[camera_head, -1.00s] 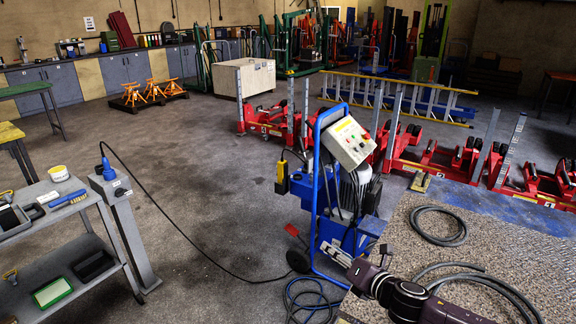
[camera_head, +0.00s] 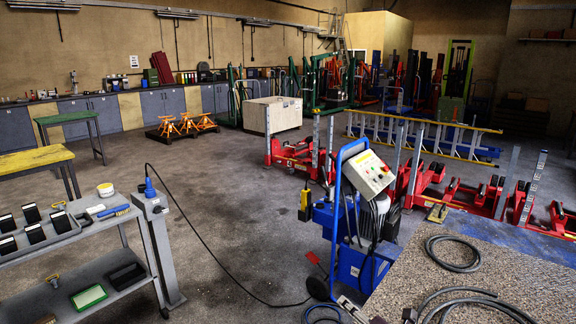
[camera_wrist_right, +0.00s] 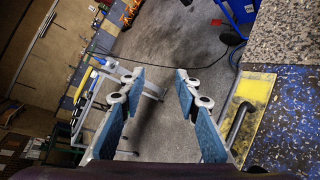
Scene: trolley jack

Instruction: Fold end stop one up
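I cannot tell for sure which part is end stop one. A row of red trolley jacks (camera_head: 425,180) with upright grey posts stands at the right in the head view. A small yellow plate (camera_head: 437,213) lies on the floor near them. In the wrist view a worn yellow plate (camera_wrist_right: 255,95) with a dark curved bar (camera_wrist_right: 238,120) is right of my right gripper (camera_wrist_right: 160,80), whose blue-padded fingers are spread with nothing between them. In the head view only a bit of my right gripper (camera_head: 350,308) shows at the bottom edge. My left gripper is out of view.
A blue-framed power unit (camera_head: 350,225) with a control box stands in the middle. A speckled slab (camera_head: 430,285) with grey hoses is at bottom right. A grey tool trolley (camera_head: 95,235) is at left. A black cable crosses open floor (camera_head: 225,210).

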